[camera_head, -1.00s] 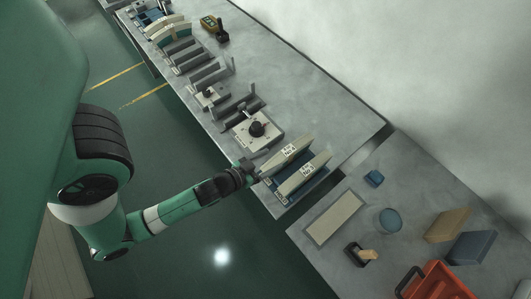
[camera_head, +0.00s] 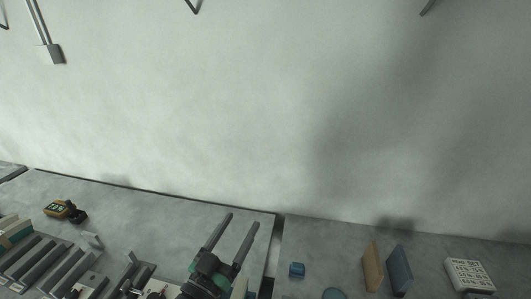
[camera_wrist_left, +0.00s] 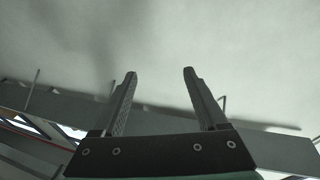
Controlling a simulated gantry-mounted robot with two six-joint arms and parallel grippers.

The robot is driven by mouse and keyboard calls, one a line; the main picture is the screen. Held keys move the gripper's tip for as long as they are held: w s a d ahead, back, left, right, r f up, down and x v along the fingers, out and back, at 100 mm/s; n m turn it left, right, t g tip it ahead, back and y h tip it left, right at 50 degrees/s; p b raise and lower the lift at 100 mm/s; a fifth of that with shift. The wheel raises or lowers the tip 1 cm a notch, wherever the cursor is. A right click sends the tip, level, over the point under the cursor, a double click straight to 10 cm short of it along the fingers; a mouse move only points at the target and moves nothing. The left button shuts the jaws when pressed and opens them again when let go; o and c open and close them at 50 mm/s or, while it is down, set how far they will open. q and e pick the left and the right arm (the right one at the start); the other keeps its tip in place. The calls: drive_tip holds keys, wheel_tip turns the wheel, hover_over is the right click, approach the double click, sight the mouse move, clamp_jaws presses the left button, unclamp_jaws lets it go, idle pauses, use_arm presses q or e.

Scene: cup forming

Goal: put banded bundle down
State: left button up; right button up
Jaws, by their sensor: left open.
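My left gripper (camera_head: 241,220) is open, its two dark fingers pointing up toward the wall over the right end of the long grey table. It also shows in the left wrist view (camera_wrist_left: 159,72), with its fingers apart and only pale wall between them. A cream edge (camera_head: 240,288), perhaps of a bundle, shows just beside the gripper at the bottom of the head view. The rest of it is cut off or hidden behind my gripper. At the far left, cream and teal pieces (camera_head: 14,231) stand in a rack. My right gripper is not in view.
Grey slotted racks (camera_head: 40,262) line the left of the table (camera_head: 160,212). A yellow and black device (camera_head: 60,209) lies behind them.

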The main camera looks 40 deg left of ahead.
use_arm(q)
drive_tip(key=w+d+r+m+t+h, duration=0.1)
drive_tip(key=d+r+t, duration=0.25)
drive_tip(key=r, duration=0.65)
drive_tip(key=d+r+m+t+h, duration=0.15)
drive_tip(key=d+r, duration=0.25)
drive_tip(key=r, duration=0.6)
drive_tip(key=s+d+r+m+t+h, duration=0.1)
drive_tip(key=s+d+r+h, duration=0.1)
drive_tip(key=r, duration=0.5)
drive_tip(key=s+d+r+m+t+h, duration=0.1)
drive_tip(key=s+d+r+t+h, duration=0.1)
drive_tip(key=r, duration=0.6)
drive_tip(key=shift+s+d+m+h, duration=0.35)
drive_tip(key=shift+s+d+h, duration=0.5)
drive_tip(key=shift+s, duration=0.1)
